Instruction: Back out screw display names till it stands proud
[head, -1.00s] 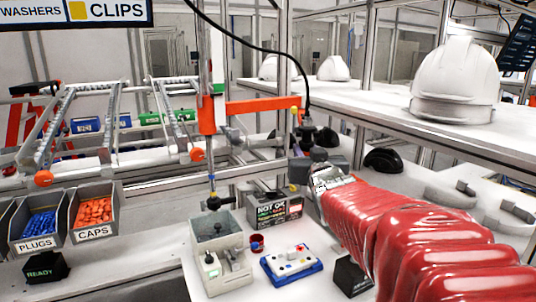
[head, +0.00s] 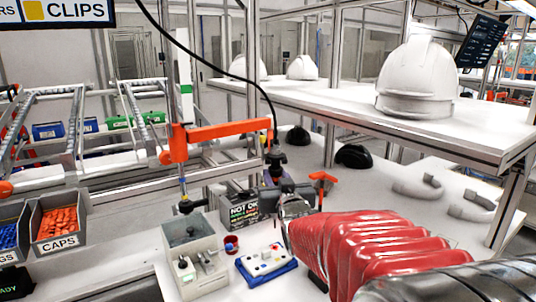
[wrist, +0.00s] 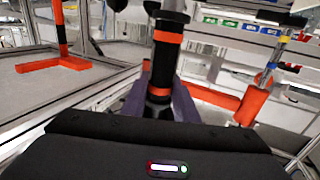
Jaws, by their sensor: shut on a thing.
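My gripper (head: 279,192) is shut on a black, upright screwdriver (head: 276,160) that hangs on a dark cable at the end of an orange arm. In the wrist view the screwdriver (wrist: 162,60) has orange bands and stands between my dark purple fingers (wrist: 155,105). A small display (head: 242,212) reads NOT OK above smaller lines too small to read; my gripper covers its right side. A grey fixture box (head: 203,268) stands left of the display. The screw itself and the screwdriver's tip cannot be made out.
A white and blue tray (head: 279,271) with coloured knobs and a red cup (head: 231,251) lie before the display. An orange stand (head: 322,177) is right of my gripper. White helmets (head: 416,75) sit on a raised shelf. Bins of caps (head: 57,222) stand at left.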

